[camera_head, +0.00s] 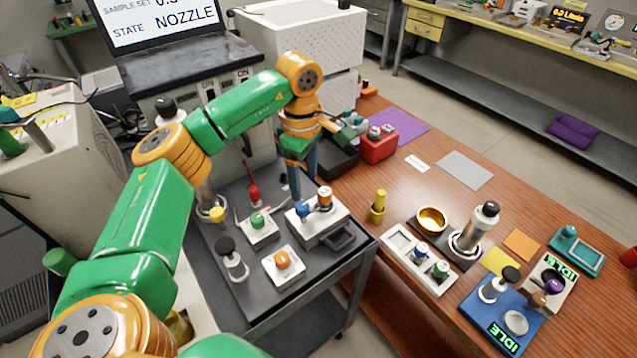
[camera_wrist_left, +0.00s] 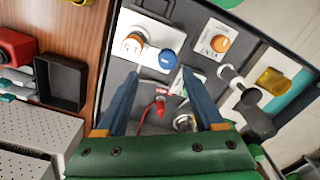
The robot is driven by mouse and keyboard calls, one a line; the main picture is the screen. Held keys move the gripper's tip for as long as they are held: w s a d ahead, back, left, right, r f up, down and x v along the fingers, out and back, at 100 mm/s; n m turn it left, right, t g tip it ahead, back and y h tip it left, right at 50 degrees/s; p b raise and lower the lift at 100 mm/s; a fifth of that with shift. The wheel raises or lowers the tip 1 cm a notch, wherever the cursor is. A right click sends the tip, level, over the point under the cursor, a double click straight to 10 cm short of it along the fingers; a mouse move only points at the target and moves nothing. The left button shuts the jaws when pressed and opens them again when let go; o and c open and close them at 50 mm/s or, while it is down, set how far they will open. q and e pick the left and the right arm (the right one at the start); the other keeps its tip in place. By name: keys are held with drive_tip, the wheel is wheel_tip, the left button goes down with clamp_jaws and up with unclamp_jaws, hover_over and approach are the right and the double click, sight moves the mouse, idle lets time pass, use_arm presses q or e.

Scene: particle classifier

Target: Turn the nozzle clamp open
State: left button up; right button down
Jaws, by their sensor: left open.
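My left gripper (camera_head: 303,188) reaches down over the dark cart top, and its fingers are apart. In the wrist view the open left gripper (camera_wrist_left: 160,74) has its two blue-grey fingertips near a white block (camera_wrist_left: 150,28) with an orange-topped post (camera_wrist_left: 133,42) and a blue knob (camera_wrist_left: 167,58). The blue knob lies between and just past the fingertips in that picture; I cannot tell whether they touch. The head view also shows the white block (camera_head: 318,234) and blue knob (camera_head: 303,208). I cannot tell for sure which part is the nozzle clamp. My right gripper is not seen.
A red-handled piece (camera_head: 253,193), a green knob (camera_head: 257,220), an orange knob (camera_head: 283,261) and a black-knobbed lever (camera_head: 232,258) stand close by on the cart. A wooden table (camera_head: 360,195) lies right. The screen (camera_head: 160,20) reads "STATE NOZZLE".

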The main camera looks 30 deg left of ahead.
sight(302, 205)
use_arm(q)
drive_tip(key=f, duration=0.1)
drive_tip(key=s+f+p, duration=0.1)
drive_tip(key=f, duration=0.1)
drive_tip(key=s+f, duration=0.1)
drive_tip(key=f, duration=0.1)
drive_tip(key=shift+p, duration=0.4)
drive_tip(key=shift+f, duration=0.4)
drive_tip(key=shift+w+f, duration=0.35)
drive_tip(key=shift+w, duration=0.1)
drive_tip(key=shift+s, duration=0.1)
clamp_jaws()
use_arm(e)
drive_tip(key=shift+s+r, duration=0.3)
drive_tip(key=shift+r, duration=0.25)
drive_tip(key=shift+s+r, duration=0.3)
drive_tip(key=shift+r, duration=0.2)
